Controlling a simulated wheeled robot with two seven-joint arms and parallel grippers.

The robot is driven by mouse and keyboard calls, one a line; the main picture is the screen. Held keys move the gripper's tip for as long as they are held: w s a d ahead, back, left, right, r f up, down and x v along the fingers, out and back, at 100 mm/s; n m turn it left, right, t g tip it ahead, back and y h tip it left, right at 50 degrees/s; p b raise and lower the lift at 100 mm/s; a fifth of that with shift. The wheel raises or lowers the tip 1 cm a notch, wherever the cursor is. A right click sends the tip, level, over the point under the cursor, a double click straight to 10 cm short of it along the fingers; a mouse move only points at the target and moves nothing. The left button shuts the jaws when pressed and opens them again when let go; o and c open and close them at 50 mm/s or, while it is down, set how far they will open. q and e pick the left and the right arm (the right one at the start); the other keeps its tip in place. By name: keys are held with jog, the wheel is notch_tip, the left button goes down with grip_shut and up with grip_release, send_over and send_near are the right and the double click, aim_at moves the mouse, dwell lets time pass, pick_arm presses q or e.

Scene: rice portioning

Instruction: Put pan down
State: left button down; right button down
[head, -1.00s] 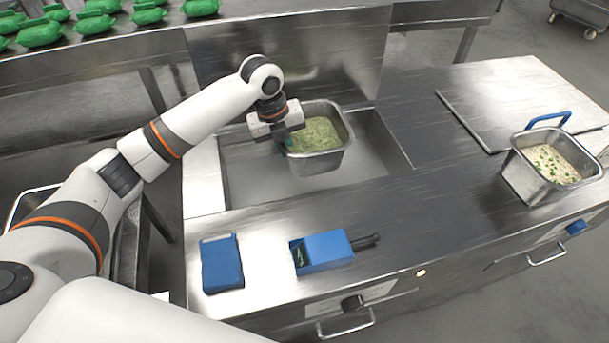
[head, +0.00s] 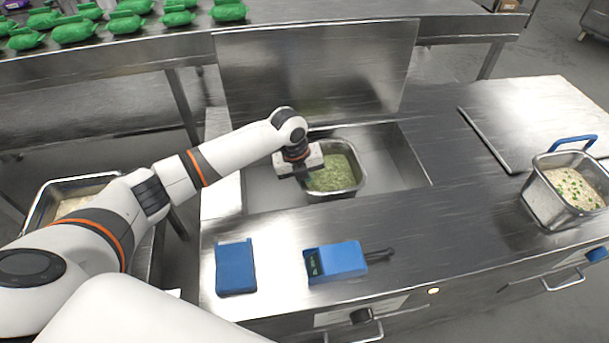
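A steel pan (head: 357,160) with green food in it sits low within the recessed well (head: 400,158) of the steel counter. My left gripper (head: 303,177) is at the pan's left rim, pointing down. Its fingers are mostly hidden behind the wrist and the rim, so I cannot tell whether they still hold the pan. The pan looks level. Its underside is hidden, so contact with the well floor cannot be seen. My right gripper is not in the head view.
A second steel pan (head: 536,200) with pale, green-flecked food and a blue handle stands on the right counter. A blue box (head: 236,267) and a blue device (head: 336,260) lie at the front. Green packages (head: 74,31) line the back shelf. A steel cutting surface (head: 530,105) is clear.

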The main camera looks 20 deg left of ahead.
pick_arm(q)
jog(key=shift+w+r, duration=0.1)
jog(key=c, duration=1.8)
grip_release()
jog(key=shift+f, duration=0.2)
jog(key=shift+o, duration=1.4)
jog(key=shift+r, duration=0.1)
jog(key=shift+r, duration=0.5)
notch_tip(320, 180, up, 11)
jog(key=s+a, duration=0.1)
jog(key=shift+s+a, duration=0.25)
jog(key=shift+a, duration=0.15)
